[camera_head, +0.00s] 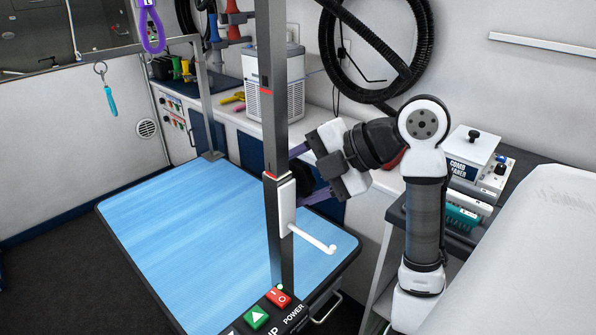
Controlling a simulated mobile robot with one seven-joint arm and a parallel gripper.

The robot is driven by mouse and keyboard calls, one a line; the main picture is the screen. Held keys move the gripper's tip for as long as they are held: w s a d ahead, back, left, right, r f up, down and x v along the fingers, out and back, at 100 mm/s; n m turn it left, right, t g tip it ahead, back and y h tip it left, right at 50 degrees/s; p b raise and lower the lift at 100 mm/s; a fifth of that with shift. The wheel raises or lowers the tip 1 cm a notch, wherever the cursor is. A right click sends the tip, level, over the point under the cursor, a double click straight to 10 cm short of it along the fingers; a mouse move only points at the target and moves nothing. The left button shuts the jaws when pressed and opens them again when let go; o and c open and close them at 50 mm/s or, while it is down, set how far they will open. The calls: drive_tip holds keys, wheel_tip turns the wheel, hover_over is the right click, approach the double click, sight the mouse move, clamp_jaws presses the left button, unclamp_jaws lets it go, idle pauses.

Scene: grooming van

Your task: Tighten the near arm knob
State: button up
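The near arm is a grey upright post (271,120) at the front edge of the blue grooming table (180,235). A white clamp (287,215) with a white lever (315,239) sits on the post. A dark round knob (302,181) shows on the right side of the post, partly hidden by my gripper. My gripper (299,174) reaches in from the right. Its two purple fingers are spread apart, one above the knob and one below it, with their tips close to the post. I cannot tell whether they touch the knob.
A power panel (268,312) with green and red buttons stands at the front. The far post (203,100) rises at the table's back. A purple loop (151,28) hangs at upper left. A cabinet with a white case (469,152) and a white tub (535,260) stand at right.

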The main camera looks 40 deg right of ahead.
drive_tip(key=g+p, duration=0.2)
drive_tip(key=shift+s+r+m+g+h+p, duration=0.1)
drive_tip(key=shift+r+m+g+h+p, duration=0.2)
drive_tip(key=g+p, duration=0.2)
drive_tip(key=p, duration=0.2)
drive_tip(key=shift+r+m+g, duration=0.15)
drive_tip(key=shift+m+g, duration=0.15)
drive_tip(key=g+p, duration=0.3)
drive_tip(key=p, duration=0.4)
drive_tip(key=shift+r+m+h, duration=0.1)
drive_tip(key=shift+m+h, duration=0.2)
drive_tip(key=shift+m, duration=0.1)
drive_tip(key=g+p, duration=0.2)
drive_tip(key=shift+p, duration=0.4)
drive_tip(key=g, duration=0.1)
drive_tip(key=f+m+g+p, duration=0.1)
drive_tip(key=g, duration=0.1)
drive_tip(key=shift+s+d+p, duration=0.1)
drive_tip(key=shift+p, duration=0.2)
drive_tip(key=m+g, duration=0.1)
drive_tip(key=g, duration=0.3)
drive_tip(key=shift+g, duration=0.4)
drive_tip(key=o, duration=1)
